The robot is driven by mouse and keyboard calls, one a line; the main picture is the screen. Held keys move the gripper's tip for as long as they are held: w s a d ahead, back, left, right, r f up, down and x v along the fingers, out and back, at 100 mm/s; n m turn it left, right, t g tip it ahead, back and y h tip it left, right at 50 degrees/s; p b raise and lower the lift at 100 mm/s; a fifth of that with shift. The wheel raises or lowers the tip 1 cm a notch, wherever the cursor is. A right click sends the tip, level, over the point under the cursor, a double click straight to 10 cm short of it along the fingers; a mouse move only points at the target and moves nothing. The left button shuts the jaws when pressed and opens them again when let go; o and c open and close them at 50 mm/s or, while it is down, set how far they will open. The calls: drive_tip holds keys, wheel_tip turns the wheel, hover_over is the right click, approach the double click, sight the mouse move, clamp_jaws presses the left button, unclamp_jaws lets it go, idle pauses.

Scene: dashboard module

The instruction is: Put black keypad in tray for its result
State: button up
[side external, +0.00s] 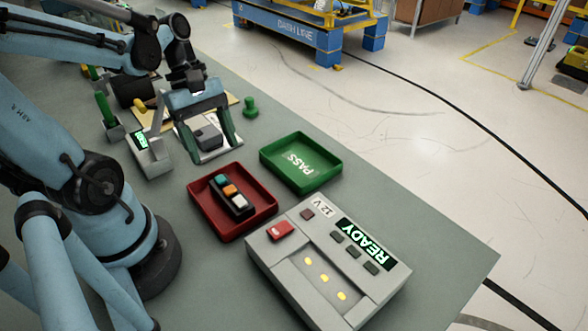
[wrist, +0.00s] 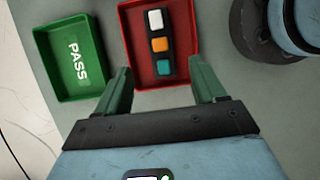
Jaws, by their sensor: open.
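The black keypad (side external: 232,196), with teal, orange and white buttons in a row, lies inside the red tray (side external: 208,207). The wrist view also shows the keypad (wrist: 171,45) lying in the red tray (wrist: 134,32), clear of my fingers. The green tray (side external: 276,158), marked PASS, is empty beside it; it shows at the left of the wrist view (wrist: 88,85). My gripper (side external: 218,152) is open and empty, behind the red tray as the side view shows it. In the wrist view its green fingers (wrist: 163,82) are spread wide near the tray's edge.
A grey tester (side external: 330,260) with a READY display, a 12 V label, a red button and yellow contacts stands in front of the trays. A small grey unit with a green display (side external: 150,155) and a green knob (side external: 250,107) stand farther back. The table right of the tester is clear.

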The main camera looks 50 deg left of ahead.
drive_tip(key=w+d+r+m+t+y, duration=0.1)
drive_tip(key=w+d+m+t+y, duration=0.1)
drive_tip(key=m, duration=0.7)
drive_tip(key=w+d+r+m+t+y, duration=0.2)
drive_tip(key=w+m+t, duration=0.3)
drive_tip(key=m, duration=0.4)
drive_tip(key=shift+w+d, duration=0.65)
drive_tip(key=shift+d, duration=0.15)
drive_tip(key=shift+r, duration=0.1)
